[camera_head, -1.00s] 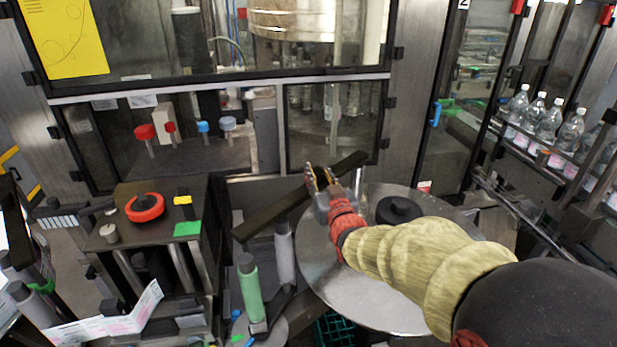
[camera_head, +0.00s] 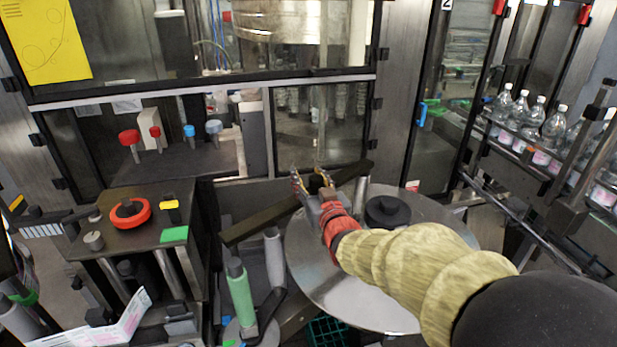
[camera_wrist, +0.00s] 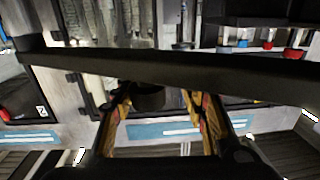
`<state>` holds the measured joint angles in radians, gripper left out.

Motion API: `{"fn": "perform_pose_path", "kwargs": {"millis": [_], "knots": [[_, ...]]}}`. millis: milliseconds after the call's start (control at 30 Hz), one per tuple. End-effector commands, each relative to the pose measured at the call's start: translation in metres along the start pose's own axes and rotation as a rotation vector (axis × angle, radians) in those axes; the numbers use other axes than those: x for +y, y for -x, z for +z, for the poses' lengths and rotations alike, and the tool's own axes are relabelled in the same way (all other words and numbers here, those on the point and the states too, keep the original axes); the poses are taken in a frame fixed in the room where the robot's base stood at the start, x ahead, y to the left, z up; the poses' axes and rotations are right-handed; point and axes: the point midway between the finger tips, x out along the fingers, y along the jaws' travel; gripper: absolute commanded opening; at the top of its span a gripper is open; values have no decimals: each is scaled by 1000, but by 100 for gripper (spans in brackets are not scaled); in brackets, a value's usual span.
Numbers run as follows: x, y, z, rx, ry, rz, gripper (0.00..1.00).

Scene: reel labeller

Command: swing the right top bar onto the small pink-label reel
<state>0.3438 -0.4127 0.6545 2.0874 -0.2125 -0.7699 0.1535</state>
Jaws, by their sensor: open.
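The dark top bar (camera_head: 262,222) slants from lower left to upper right in the head view, above the left edge of a large silver disc (camera_head: 330,285). My gripper (camera_head: 309,176) is at this bar with its fingers spread and empty. In the wrist view the bar (camera_wrist: 240,75) crosses the whole picture just past my fingertips (camera_wrist: 158,96). A black knob (camera_wrist: 149,97) shows between the fingers, below the bar; I cannot tell whether they touch it. A white strip with pink labels (camera_head: 115,325) lies at lower left. I cannot make out the small pink-label reel itself.
A green roller (camera_head: 240,295) and a grey roller (camera_head: 274,258) stand left of the disc. A black hub (camera_head: 388,211) sits on the disc. A machine block with a red ring (camera_head: 130,213) stands at left. Glass doors close off the back; bottles (camera_head: 553,125) stand at right.

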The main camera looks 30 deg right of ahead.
Motion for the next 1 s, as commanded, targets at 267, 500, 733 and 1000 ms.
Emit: {"fn": "perform_pose_path", "kwargs": {"millis": [267,500,733,1000], "knots": [[0,0,0,0,0,0,44],[0,17,-1,1,0,0,44],[0,60,-1,2,1,0,44],[0,103,0,2,1,1,44]]}}
